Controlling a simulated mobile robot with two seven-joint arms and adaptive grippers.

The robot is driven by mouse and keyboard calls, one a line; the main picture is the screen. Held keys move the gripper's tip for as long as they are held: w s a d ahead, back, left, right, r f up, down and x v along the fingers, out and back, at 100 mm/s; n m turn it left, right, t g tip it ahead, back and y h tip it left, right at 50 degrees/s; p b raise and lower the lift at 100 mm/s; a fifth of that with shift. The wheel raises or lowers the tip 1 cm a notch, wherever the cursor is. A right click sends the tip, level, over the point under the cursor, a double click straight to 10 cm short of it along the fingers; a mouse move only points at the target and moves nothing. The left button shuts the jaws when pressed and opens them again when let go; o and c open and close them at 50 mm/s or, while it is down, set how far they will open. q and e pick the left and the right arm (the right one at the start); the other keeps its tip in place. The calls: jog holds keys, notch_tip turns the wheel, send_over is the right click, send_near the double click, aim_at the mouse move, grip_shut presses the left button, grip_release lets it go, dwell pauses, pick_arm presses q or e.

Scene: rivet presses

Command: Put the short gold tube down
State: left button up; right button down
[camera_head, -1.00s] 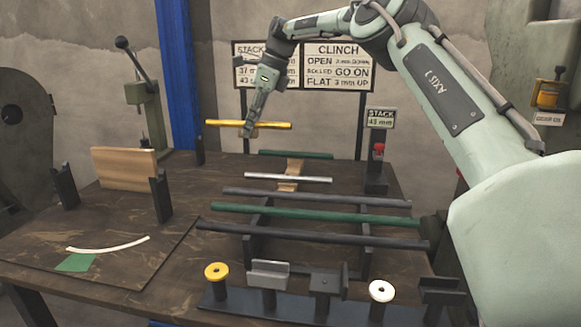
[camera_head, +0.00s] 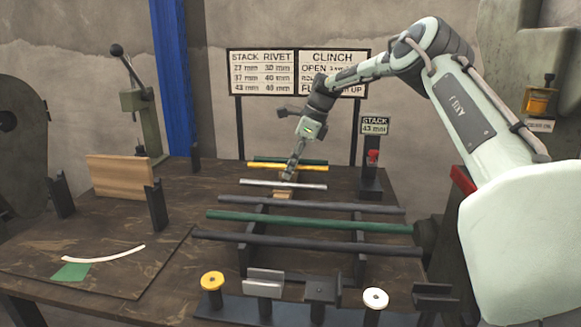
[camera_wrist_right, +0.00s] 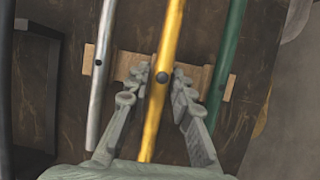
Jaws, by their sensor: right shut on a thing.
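The short gold tube (camera_head: 310,167) lies level between the silver tube (camera_head: 265,183) and the short green tube (camera_head: 312,161) at the back of the table. My right gripper (camera_head: 290,174) reaches down and is shut on the gold tube near its middle. In the right wrist view the gold tube (camera_wrist_right: 171,40) passes between the fingers (camera_wrist_right: 163,76) and crosses over a wooden strip (camera_wrist_right: 128,66). The silver tube (camera_wrist_right: 103,75) and green tube (camera_wrist_right: 231,60) lie on either side, apart from the fingers. I cannot tell whether the gold tube touches the strip.
Three long dark and green tubes lie on a rack (camera_head: 243,259) in front. A wooden block (camera_head: 118,176) between dark uprights and a lever press (camera_head: 140,105) are at left.

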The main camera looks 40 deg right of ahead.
jog(key=shift+f, duration=0.15)
jog(key=c, duration=1.3)
grip_release()
jog(key=shift+v, duration=1.2)
jog(key=v, duration=0.8)
pick_arm(q)
jog(key=shift+r, duration=0.1)
pick_arm(e)
jog(key=shift+v, duration=0.9)
pick_arm(q)
jog(key=shift+w+r, duration=0.1)
jog(key=shift+w, duration=0.05)
